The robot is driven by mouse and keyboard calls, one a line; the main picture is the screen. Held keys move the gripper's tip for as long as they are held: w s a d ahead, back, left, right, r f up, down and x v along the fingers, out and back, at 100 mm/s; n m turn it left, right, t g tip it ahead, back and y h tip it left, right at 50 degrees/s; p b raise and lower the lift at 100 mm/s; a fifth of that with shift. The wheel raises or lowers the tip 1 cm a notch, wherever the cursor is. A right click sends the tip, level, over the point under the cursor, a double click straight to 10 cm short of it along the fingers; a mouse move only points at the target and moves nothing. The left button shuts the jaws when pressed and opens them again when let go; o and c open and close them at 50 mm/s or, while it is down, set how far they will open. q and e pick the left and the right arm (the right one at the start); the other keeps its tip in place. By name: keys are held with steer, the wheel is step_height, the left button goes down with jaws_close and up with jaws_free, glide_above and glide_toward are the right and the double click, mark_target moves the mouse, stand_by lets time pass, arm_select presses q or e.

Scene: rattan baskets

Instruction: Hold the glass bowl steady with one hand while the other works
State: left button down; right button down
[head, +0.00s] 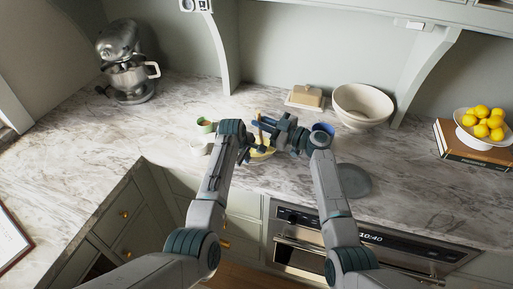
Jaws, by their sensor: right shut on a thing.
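The glass bowl (263,154) stands on the marble counter between my two arms, near the counter's front edge. It is small in the head view, mostly hidden by my arms, and shows something yellow inside. My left gripper (246,154) is low at the bowl's left side; whether its fingers touch or grip the rim is too small to tell. My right gripper (264,127) is above the bowl and is shut on an upright, wooden-looking utensil (258,117). The utensil's lower end is hidden.
A green cup (205,126) and a white cup (198,149) stand left of the bowl. A mixer (128,75) stands far left.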

arm_select(q)
steer(key=shift+s+f, duration=0.15)
steer(key=shift+s, duration=0.05)
arm_select(e)
steer(key=shift+w+r, duration=0.25)
steer(key=shift+w, duration=0.95)
